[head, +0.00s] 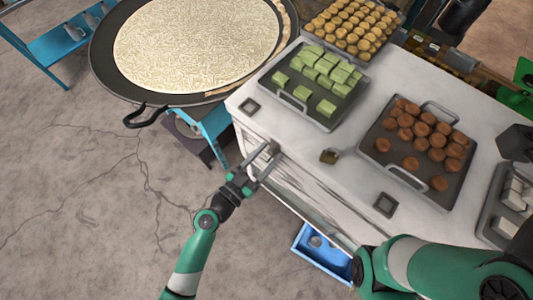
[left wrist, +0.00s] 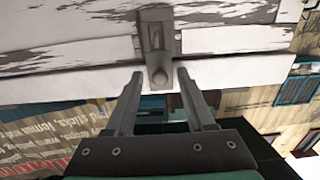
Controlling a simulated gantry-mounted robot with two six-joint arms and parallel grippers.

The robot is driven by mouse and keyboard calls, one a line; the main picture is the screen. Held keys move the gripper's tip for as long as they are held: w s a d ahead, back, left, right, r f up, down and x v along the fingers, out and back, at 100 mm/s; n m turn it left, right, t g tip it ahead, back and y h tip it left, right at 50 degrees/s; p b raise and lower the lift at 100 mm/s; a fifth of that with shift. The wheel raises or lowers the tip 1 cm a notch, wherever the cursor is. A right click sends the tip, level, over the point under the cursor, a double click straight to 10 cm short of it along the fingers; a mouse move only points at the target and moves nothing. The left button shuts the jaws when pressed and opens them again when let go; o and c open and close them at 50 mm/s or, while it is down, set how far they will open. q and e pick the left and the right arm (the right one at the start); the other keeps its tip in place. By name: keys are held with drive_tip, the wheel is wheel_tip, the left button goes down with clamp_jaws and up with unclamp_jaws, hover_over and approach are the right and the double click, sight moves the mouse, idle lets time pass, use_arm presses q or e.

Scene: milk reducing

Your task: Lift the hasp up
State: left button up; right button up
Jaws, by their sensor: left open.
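The grey metal hasp (left wrist: 155,28) is on the front edge of the white chest, with its rounded lower end hanging down in the left wrist view. In the head view the hasp (head: 273,148) shows small at the chest's left edge. My left gripper (head: 266,163) is open right at it. In the left wrist view the fingertips of my left gripper (left wrist: 158,73) stand either side of the hasp's lower end, with gaps showing on both sides. My right arm shows at the lower right of the head view, but its gripper does not.
A brass padlock (head: 329,157) lies on the white chest top (head: 285,130). Trays of green cubes (head: 325,75) and brown balls (head: 420,140) stand on it. A large round pan (head: 105,55) is at upper left. A blue crate (head: 325,262) sits below. Cracked floor at left is clear.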

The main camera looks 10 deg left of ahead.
use_arm(q)
clamp_jaws()
idle(1.4)
